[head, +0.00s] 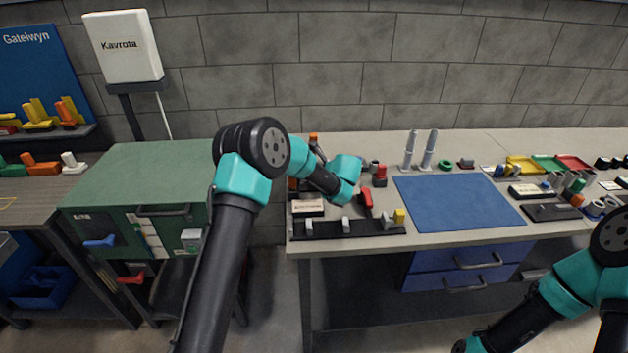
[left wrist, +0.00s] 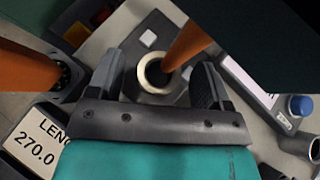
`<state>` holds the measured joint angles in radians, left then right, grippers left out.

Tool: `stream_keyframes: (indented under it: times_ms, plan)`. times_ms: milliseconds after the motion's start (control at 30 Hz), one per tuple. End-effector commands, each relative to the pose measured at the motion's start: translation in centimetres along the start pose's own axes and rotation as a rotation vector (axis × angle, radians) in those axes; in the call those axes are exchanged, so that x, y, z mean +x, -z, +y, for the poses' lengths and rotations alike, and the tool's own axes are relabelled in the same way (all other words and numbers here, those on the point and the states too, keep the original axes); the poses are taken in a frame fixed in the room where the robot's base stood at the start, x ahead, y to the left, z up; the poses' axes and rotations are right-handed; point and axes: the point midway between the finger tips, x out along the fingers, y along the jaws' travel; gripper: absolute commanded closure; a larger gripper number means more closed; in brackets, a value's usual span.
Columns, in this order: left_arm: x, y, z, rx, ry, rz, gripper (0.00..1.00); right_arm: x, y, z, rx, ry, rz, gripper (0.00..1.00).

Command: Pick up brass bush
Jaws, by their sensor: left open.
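In the left wrist view, a pale cream-gold ring (left wrist: 146,75), which looks like the brass bush, sits at a grey block (left wrist: 133,62). An orange-brown rod (left wrist: 188,45) reaches the ring from above right, and I cannot tell whether it passes through. My left gripper (left wrist: 160,75) is open, with one dark finger on each side of the ring; contact is not clear. In the head view my left wrist hangs over the left end of the bench and hides its fingers and the bush. My right arm shows at lower right, its gripper out of frame.
In the left wrist view, another orange rod (left wrist: 22,65) stands close at left, near a "270.0" length display (left wrist: 35,148). A blue-capped part (left wrist: 300,105) and a metal tube (left wrist: 292,122) lie right. In the head view, the blue mat (head: 458,203) is clear.

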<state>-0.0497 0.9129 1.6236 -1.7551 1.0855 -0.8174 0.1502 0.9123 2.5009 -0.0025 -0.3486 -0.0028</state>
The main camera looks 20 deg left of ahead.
Motion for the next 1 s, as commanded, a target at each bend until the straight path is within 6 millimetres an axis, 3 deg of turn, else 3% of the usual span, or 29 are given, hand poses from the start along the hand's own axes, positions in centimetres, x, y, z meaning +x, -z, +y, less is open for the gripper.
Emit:
stream_keyframes:
  times_ms: [67, 667, 1000]
  plan:
    - [-0.01, -0.01, 0.00, 0.000, 0.000, 0.000, 0.30, 0.00, 0.00, 0.00, 0.000, 0.000, 0.000, 0.57]
    - [-0.02, -0.01, 0.00, 0.000, 0.000, 0.000, 0.87, 0.00, 0.00, 0.00, 0.000, 0.000, 0.000, 0.57]
    - [-0.18, -0.29, -0.02, -0.001, 0.001, -0.001, 0.90, 0.00, 0.00, 0.00, 0.000, 0.000, 0.000, 0.57]
